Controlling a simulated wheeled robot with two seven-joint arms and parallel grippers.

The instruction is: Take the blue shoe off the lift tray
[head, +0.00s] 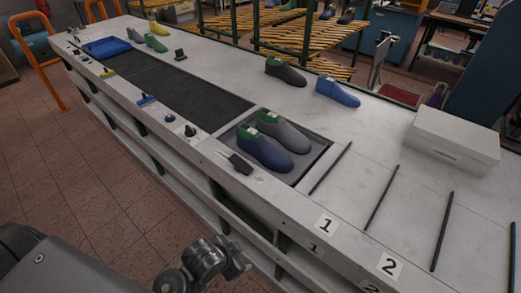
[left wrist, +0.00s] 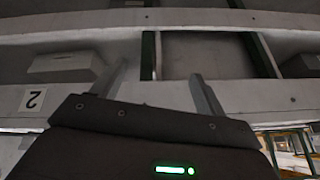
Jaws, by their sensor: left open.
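The blue shoe (head: 263,151) lies in the sunken lift tray (head: 302,174) in the head view, green at its collar. A grey shoe (head: 286,133), also green at the collar, lies close behind it in the same tray. My left gripper (left wrist: 160,88) is open and empty in the left wrist view, its two fingers spread before the bench's side. In the head view, dark jointed parts of my left arm show low in front of the bench, well apart from the shoes. The left wrist view shows no shoe. My right gripper is not in view.
A dark grey shoe (head: 285,72) and another blue shoe (head: 337,92) stand on the bench behind the tray. A white box (head: 452,139) stands at right. Black bars (head: 381,197) lie beside number labels. A small black lever (head: 240,164) sits at the tray's near edge.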

